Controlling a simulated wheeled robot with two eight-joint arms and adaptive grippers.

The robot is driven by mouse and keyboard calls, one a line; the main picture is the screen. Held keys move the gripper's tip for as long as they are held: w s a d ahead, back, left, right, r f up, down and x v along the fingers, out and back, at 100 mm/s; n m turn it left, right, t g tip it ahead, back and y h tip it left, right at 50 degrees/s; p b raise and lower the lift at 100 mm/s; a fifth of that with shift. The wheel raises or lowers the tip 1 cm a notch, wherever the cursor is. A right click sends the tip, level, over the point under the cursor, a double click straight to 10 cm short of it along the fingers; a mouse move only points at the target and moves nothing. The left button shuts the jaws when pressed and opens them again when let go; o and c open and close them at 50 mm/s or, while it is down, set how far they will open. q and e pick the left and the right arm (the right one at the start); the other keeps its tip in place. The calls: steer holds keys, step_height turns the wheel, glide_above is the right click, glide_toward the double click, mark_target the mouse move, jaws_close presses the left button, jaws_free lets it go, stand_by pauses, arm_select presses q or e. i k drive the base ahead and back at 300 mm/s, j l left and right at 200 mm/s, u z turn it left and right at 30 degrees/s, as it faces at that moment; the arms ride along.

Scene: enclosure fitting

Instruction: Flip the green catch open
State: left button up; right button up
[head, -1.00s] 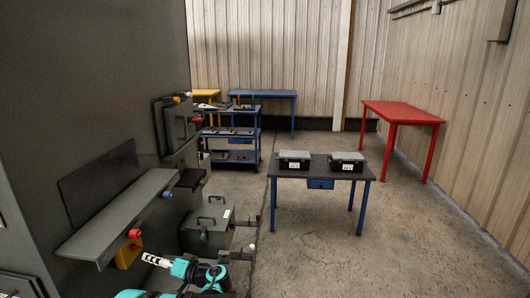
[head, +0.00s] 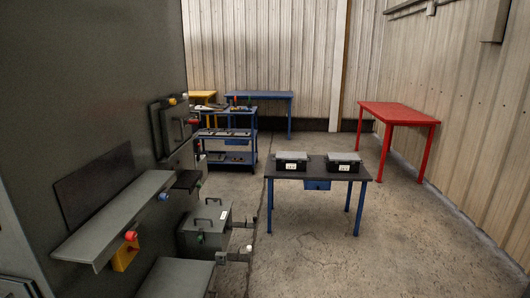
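A small green part (head: 200,239), which may be the green catch, shows on the front of a grey lidded box (head: 206,217) mounted low by the dark wall panel. It is too small to tell whether it is open or shut. The box has a dark handle on its lid, and the lid looks closed. Neither of my grippers is in the head view.
A grey shelf (head: 115,220) juts from the dark panel, with a red knob (head: 130,236) on a yellow block. Another grey lid (head: 176,278) lies at the bottom. Two black cases stand on a table (head: 318,172). A red table (head: 398,113) stands right; the floor there is clear.

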mark_target(200, 237)
steer(key=i+j+z, duration=0.6)
steer(key=i+j, duration=0.1)
steer(key=j, duration=0.1)
